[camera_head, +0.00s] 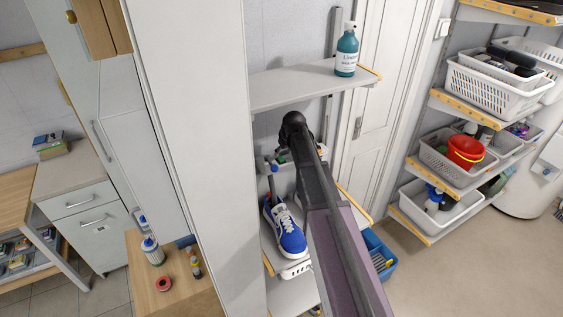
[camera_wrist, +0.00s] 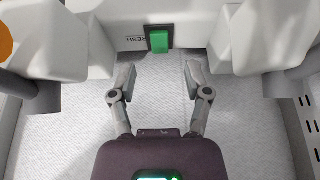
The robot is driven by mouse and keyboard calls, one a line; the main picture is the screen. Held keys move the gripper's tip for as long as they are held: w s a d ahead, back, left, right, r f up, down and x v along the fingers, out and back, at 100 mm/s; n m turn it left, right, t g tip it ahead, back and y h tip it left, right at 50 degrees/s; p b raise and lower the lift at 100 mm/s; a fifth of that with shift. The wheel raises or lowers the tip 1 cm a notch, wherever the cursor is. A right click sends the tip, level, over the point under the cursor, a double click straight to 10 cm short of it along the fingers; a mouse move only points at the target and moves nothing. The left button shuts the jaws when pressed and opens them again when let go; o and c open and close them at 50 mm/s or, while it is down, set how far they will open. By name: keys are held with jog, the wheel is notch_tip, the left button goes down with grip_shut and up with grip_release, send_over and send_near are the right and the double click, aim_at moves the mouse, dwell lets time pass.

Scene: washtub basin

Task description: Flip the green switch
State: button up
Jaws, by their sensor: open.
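The green switch (camera_wrist: 159,40) shows in the wrist view, top centre. It sits in a dark frame on the front of a white device (camera_wrist: 122,30) with dark printed letters beside the switch. My gripper (camera_wrist: 158,72) is open and empty, one finger on each side below the switch. The fingertips appear apart from the switch. In the head view my arm reaches to the shelf unit and covers part of it. I cannot make out the switch there.
A blue and white shoe (camera_head: 286,231) stands on the shelf below my arm. A teal bottle (camera_head: 346,52) stands on the upper shelf (camera_head: 300,86). The tall white cabinet side (camera_head: 197,140) bounds the left. Grey rounded parts (camera_wrist: 38,93) flank the device in the wrist view.

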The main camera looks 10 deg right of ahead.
aim_at(281, 159)
jog(key=shift+b+x, duration=1.65)
jog(key=shift+x, duration=0.4)
grip_shut()
